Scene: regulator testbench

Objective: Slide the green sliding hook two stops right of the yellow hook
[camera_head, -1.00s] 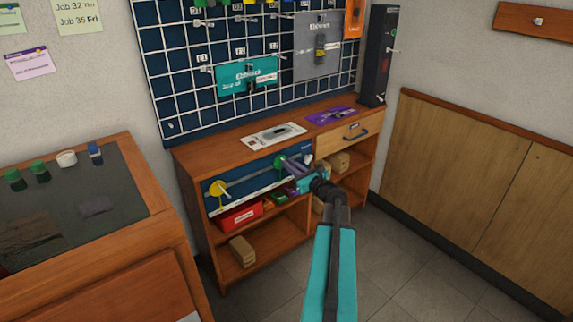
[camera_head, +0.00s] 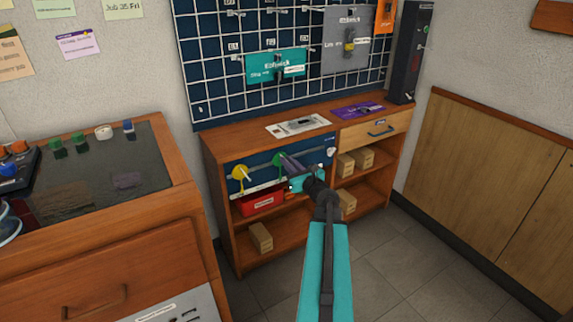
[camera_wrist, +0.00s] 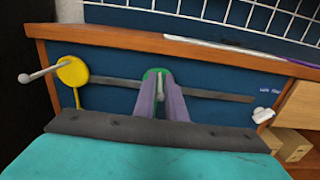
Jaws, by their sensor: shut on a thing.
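The green sliding hook (camera_head: 277,161) sits on a horizontal rail on the blue panel at the front of the wooden shelf unit. The yellow hook (camera_head: 240,174) is on the same rail, to its left, with a clear gap between them. In the wrist view my gripper (camera_wrist: 161,82) has its purple fingers closed around the peg of the green hook (camera_wrist: 151,73); the fingers hide part of its disc. The yellow hook (camera_wrist: 73,72) shows at the left there. The rail (camera_wrist: 215,94) runs on bare to the right of the green hook.
A white knob-like piece (camera_wrist: 263,114) is near the rail's right end. A red bin (camera_head: 262,203) and small boxes (camera_head: 260,238) stand on shelves below. A drawer (camera_head: 372,131) is to the right. The wooden top (camera_head: 225,140) overhangs the panel.

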